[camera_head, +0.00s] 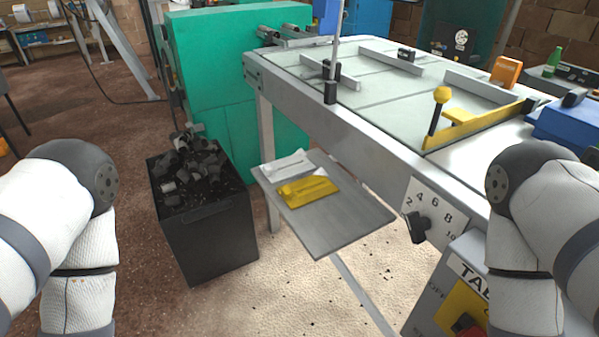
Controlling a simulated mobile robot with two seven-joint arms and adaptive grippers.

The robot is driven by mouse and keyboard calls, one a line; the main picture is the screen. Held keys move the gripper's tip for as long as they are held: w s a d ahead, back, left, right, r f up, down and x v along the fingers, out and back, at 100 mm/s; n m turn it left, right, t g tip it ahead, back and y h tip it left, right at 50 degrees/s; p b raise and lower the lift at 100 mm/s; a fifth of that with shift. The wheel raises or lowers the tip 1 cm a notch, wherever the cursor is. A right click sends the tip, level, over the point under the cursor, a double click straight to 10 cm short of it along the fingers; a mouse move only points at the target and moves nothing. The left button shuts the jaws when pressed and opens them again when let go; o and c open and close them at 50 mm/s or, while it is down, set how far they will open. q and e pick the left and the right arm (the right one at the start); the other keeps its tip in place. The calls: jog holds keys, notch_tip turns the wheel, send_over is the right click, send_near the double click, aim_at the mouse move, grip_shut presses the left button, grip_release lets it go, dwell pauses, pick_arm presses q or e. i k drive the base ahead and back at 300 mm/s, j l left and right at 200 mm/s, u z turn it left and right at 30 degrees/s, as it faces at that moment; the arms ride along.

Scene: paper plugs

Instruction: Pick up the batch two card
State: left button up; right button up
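I cannot make out any card marked batch two. A grey shelf (345,222) juts out below the edge of the machine table. A yellow item (308,190) lies flat on it, with a white item (288,165) just behind; both are too small to identify or read. My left arm stands at the left edge and my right arm at the right edge. Both arms run out of the frame at the bottom, and neither gripper shows.
A black bin (208,237) full of dark scraps stands left of the shelf. The large machine table (385,95) carries a yellow lever (438,108) and a yellow guard. A numbered dial plate (433,212) is on its front. A green cabinet (222,75) stands behind. Sandy floor is open below the shelf.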

aim_at(297, 193)
jog(key=z, duration=1.65)
jog(key=u, duration=1.6)
jog(key=i+j+u, duration=0.4)
jog(key=k, duration=0.05)
